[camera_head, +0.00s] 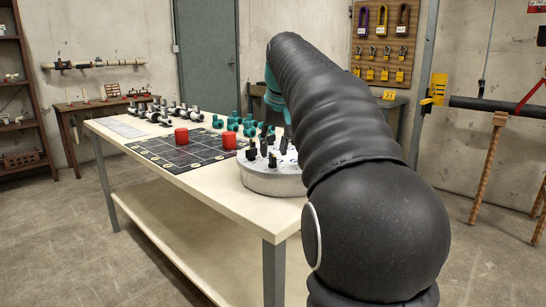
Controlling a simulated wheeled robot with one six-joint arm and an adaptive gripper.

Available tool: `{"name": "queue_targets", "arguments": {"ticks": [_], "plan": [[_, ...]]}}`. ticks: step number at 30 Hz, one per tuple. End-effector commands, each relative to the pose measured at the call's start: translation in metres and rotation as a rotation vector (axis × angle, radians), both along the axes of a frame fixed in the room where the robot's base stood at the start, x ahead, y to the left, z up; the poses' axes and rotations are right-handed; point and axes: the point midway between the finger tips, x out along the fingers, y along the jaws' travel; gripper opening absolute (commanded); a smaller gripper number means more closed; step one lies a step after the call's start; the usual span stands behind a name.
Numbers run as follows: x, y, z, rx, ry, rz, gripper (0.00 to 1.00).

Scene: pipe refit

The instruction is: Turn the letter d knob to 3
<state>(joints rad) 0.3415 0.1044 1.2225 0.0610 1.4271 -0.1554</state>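A round light-grey drum (268,182) stands on the near right part of the workbench, with several black upright knobs (272,160) on its top. Letters and numbers on it are too small to read, so I cannot tell which knob is d or where it points. My arm covers the right side of the drum. A narrow dark shape at the arm's left edge, above the drum, looks like part of my gripper (288,131). The rest of it is hidden behind my arm. Whether it touches a knob, or is open or shut, does not show.
A pegboard (383,45) with padlocks hangs behind. Floor is clear at the left.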

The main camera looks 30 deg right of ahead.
Motion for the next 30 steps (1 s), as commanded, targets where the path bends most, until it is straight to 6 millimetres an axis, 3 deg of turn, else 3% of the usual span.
{"name": "queue_targets", "arguments": {"ticks": [6,16,17,21,30], "plan": [[0.007,-0.001,-0.019,0.000,0.000,0.000,0.38],[0.009,-0.002,-0.021,0.000,-0.001,0.000,0.38],[0.009,-0.002,-0.021,0.000,-0.001,0.000,0.35],[0.009,-0.002,-0.021,0.000,-0.001,0.000,0.00],[0.009,-0.001,-0.021,0.000,0.000,-0.006,0.00]]}}
